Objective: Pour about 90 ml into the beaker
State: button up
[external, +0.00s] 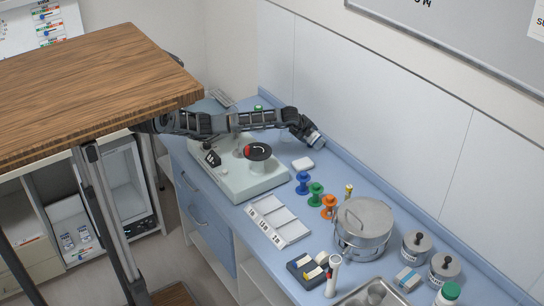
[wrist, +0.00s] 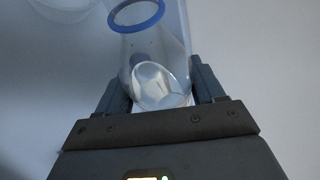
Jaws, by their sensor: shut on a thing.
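My gripper (wrist: 160,88) is shut on a clear see-through vessel (wrist: 176,48) with a blue ring at its mouth. A finger shows on each side of the vessel. Pale clear contents or the vessel's base (wrist: 160,85) show between the fingers; I cannot tell which, nor the liquid level. Another clear rounded vessel (wrist: 65,8) is cut off at the top left of the wrist view; I cannot tell if it is the beaker. In the external view my gripper (external: 317,142) is over the back of the blue counter, and the held vessel is not clear there.
A pale machine with a black dial (external: 258,152) stands below my arm. A wooden tabletop (external: 90,75) blocks the left.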

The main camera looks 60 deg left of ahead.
jog(key=r+p, duration=0.1)
jog(key=r+y, duration=0.1)
jog(key=shift+a+r+m+p, duration=0.3)
jog(key=shift+p, duration=0.1)
jog(key=shift+s+a+g+y, duration=0.15)
jog(key=shift+g+y, duration=0.15)
jog(key=shift+y, duration=0.3)
jog(key=shift+s+a+r+m+y, duration=0.1)
jog(key=shift+a+r+m+y, duration=0.25)
jog(key=shift+m+y, duration=0.45)
jog(key=y, duration=0.1)
jog(key=m+y, duration=0.1)
jog(key=g+y, duration=0.1)
jog(key=y, duration=0.1)
jog(key=shift+d+r+m, duration=0.15)
jog(key=shift+d+m, duration=0.1)
jog(key=shift+m, duration=0.05)
jog(key=shift+m+g+y, duration=0.3)
jog(key=shift+m+y, duration=0.3)
jog(key=shift+y, duration=0.5)
